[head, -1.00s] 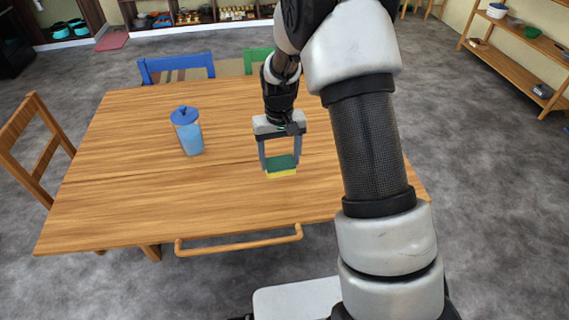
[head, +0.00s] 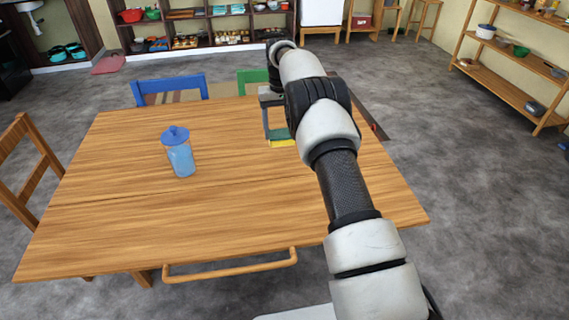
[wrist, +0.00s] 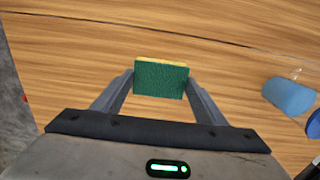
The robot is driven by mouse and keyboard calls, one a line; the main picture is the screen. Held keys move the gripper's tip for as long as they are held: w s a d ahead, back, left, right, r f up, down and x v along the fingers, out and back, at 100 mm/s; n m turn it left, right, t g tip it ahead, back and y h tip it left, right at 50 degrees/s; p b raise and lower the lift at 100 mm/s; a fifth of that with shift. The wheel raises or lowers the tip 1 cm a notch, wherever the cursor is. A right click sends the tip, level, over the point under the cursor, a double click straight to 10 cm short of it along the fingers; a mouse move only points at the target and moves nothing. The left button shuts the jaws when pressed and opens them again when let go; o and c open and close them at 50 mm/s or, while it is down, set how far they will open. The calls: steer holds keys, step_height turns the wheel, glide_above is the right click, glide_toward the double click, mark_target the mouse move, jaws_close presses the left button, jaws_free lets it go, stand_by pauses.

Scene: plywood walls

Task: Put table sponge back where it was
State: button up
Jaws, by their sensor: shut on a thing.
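The sponge is green on one face and yellow on the other. It shows in the head view (head: 281,138) near the far side of the wooden table (head: 130,225), partly hidden by my arm. In the wrist view the sponge (wrist: 161,79) sits between the fingertips. My gripper (head: 279,135) is shut on the sponge, with a finger on each side in the wrist view (wrist: 161,82). I cannot tell whether the sponge touches the tabletop.
A blue lidded bottle (head: 180,155) stands on the table left of the sponge and also shows in the wrist view (wrist: 289,97). A blue chair (head: 170,90) and green chair (head: 252,77) stand behind the table, a wooden chair (head: 35,155) at left. The front tabletop is clear.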

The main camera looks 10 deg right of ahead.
steer(key=shift+w+d, duration=0.35)
steer(key=shift+f, duration=0.3)
step_height(320, 180, down, 9)
steer(key=shift+f+b, duration=0.1)
steer(key=shift+b, duration=0.7)
steer(key=shift+f, duration=0.1)
steer(key=o, duration=1)
